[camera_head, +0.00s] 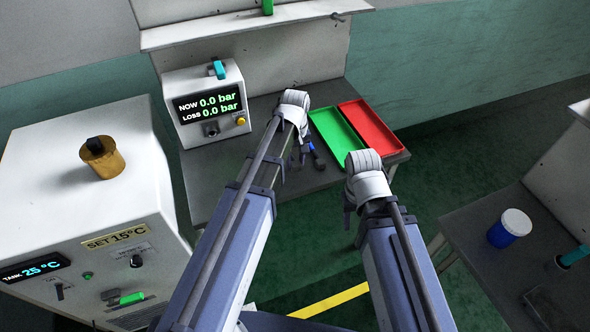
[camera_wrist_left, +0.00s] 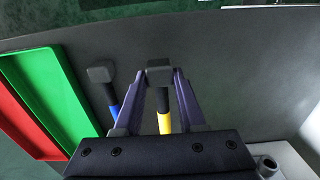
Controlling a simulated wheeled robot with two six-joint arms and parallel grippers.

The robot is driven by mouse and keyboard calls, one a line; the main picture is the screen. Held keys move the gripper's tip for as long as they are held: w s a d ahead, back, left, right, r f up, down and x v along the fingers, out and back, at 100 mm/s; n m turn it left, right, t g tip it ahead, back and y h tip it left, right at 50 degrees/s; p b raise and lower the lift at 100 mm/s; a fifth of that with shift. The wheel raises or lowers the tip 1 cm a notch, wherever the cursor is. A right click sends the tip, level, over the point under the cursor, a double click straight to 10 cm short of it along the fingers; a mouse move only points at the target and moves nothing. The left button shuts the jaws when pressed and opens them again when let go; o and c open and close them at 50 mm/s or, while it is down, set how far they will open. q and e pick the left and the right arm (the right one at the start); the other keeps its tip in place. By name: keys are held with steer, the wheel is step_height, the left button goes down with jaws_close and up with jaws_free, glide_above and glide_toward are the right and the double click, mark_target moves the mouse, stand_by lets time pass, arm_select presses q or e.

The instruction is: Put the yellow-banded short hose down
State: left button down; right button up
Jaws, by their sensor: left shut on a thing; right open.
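The yellow-banded short hose (camera_wrist_left: 165,122) shows in the left wrist view, with a dark block-like end between my left gripper's fingertips. My left gripper (camera_wrist_left: 160,76) is shut on it, over the grey bench. A blue-banded hose (camera_wrist_left: 113,108) lies just left of the gripper in that view, apart from the fingers. In the head view my left gripper (camera_head: 301,158) is beside the blue-banded hose (camera_head: 317,157); the yellow band cannot be made out there. My right gripper (camera_head: 347,212) is open, in front of the bench. Whether the held hose touches the bench is unclear.
A green tray (camera_head: 335,137) and a red tray (camera_head: 371,124) lie side by side at the bench's right. The pressure tester (camera_head: 207,104) stands at its left. A blue cup with a white lid (camera_head: 508,228) stands on another table at right.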

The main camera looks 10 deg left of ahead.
arm_select(q)
steer(key=shift+f+b, duration=1.25)
steer(key=shift+f, duration=0.4)
steer(key=shift+f, duration=0.2)
steer(key=c, duration=0.5)
jaws_free()
steer(key=shift+r, duration=0.1)
step_height(320, 180, up, 12)
steer(key=p, duration=1.2)
steer(key=shift+r, duration=0.2)
steer(key=s+d+m, duration=0.4)
steer(key=s+m, duration=0.1)
steer(key=s, duration=0.3)
steer(key=s+d+m+y, duration=0.1)
steer(key=s+d+m, duration=0.3)
steer(key=s, duration=0.5)
steer(key=shift+d+m, duration=0.15)
steer(key=shift+m, duration=0.65)
